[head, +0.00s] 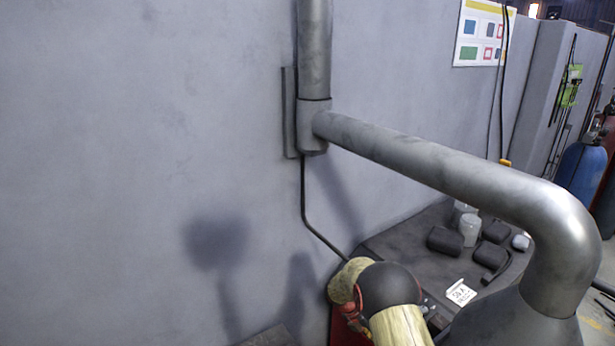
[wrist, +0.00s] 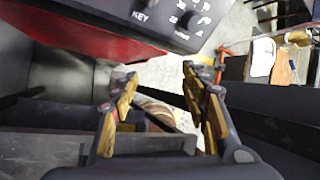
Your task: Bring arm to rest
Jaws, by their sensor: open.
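My gripper (wrist: 162,82) shows in the wrist view, with its two yellow-and-dark fingers spread apart. Nothing is between the fingertips. Beyond them is a pale floor patch, with a brown and pale rounded thing lower down between the fingers. A red machine with a black control panel (wrist: 165,17), marked KEY and bearing knobs, is close above the fingers in the picture. I see no contact between the two. In the head view, a cream and black jointed arm, probably mine, is at the bottom middle; the gripper cannot be made out there.
A grey duct (head: 430,165) runs from the wall to a hood at lower right. A dark table (head: 420,225) behind it holds black boxes (head: 445,241), clear jars (head: 469,229) and a white card (head: 461,292). Blue and red cylinders (head: 580,165) stand far right. The left wall is bare.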

